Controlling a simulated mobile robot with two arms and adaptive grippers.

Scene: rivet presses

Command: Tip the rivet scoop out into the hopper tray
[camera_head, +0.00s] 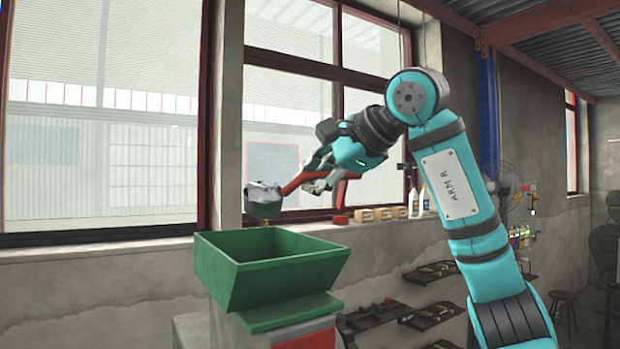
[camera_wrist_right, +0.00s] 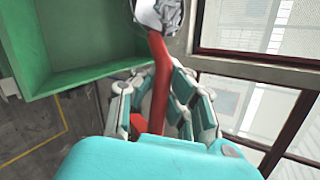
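The rivet scoop (camera_head: 264,203) has a rounded metal bowl heaped with grey rivets and a red handle (camera_head: 297,182). My right gripper (camera_head: 318,176) is shut on the red handle and holds the scoop in the air. In the head view the bowl is above the back edge of the green hopper tray (camera_head: 280,282), roughly level. In the right wrist view the handle (camera_wrist_right: 160,80) runs between the fingers to the filled bowl (camera_wrist_right: 160,12) at the top. The tray (camera_wrist_right: 70,45) shows there to the left, its visible part empty. My left gripper is not in view.
The tray stands on a machine with a red panel (camera_head: 305,337). Behind it are a concrete wall and large windows (camera_head: 110,120). Small boxes (camera_head: 375,214) and bottles (camera_head: 418,200) stand on the sill. Dark shelves (camera_head: 430,300) hang at the right.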

